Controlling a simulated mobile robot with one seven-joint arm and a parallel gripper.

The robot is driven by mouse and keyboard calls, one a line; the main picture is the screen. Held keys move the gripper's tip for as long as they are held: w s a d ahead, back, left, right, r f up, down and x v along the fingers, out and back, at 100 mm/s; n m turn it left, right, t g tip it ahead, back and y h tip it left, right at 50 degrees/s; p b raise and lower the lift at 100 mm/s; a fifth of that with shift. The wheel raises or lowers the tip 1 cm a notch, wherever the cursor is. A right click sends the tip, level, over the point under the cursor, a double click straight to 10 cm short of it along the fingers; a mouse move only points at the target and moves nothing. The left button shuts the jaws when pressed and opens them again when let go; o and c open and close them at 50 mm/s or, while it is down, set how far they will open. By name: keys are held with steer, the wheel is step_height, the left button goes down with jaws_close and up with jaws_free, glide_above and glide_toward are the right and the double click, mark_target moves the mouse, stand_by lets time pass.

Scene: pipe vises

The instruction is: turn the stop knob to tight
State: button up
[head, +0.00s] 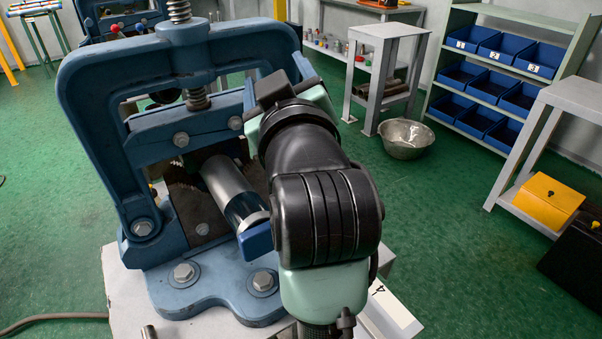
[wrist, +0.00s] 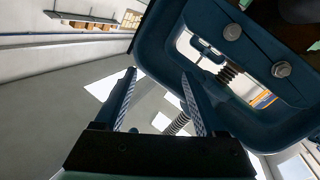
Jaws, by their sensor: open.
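The blue pipe vise (head: 85,100) stands on a pale bench top, and a grey metal pipe (head: 228,183) lies in its jaws. A small blue piece (head: 256,241) sits at the pipe's near end; I cannot tell if it is the stop knob. No other clear stop knob shows. My gripper is at the vise's right upright in the head view, its fingers mostly hidden by my wrist. In the wrist view my gripper (wrist: 159,75) is open, with nothing between its fingertips. The vise frame (wrist: 160,45) is beside the right finger, with bolts and a threaded screw (wrist: 228,73).
The vise frame and its tall screw (head: 179,12) are close obstacles to my arm. Behind right are a grey stand (head: 388,32), a metal bowl (head: 406,139) and a shelf with blue bins (head: 541,58). A yellow box (head: 548,201) is at right. Green floor between is clear.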

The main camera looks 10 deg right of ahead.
steer(key=d+f+n+g+y+p, duration=0.1)
steer(key=d+f+n+g+p, duration=0.3)
steer(key=d+f+g+p, duration=0.7)
steer(key=s+f+n+g+y+p, duration=0.2)
steer(key=s+n+g+y+p, duration=0.3)
steer(key=s+p, duration=0.65)
steer(key=shift+m+g+h, duration=0.3)
steer(key=shift+m+h, duration=0.1)
steer(key=shift+h, duration=0.4)
steer(key=x, duration=0.6)
steer(key=b+x, duration=0.1)
steer(key=x, duration=0.5)
steer(key=shift+s+d, duration=0.1)
steer(key=shift+s, duration=0.1)
jaws_close()
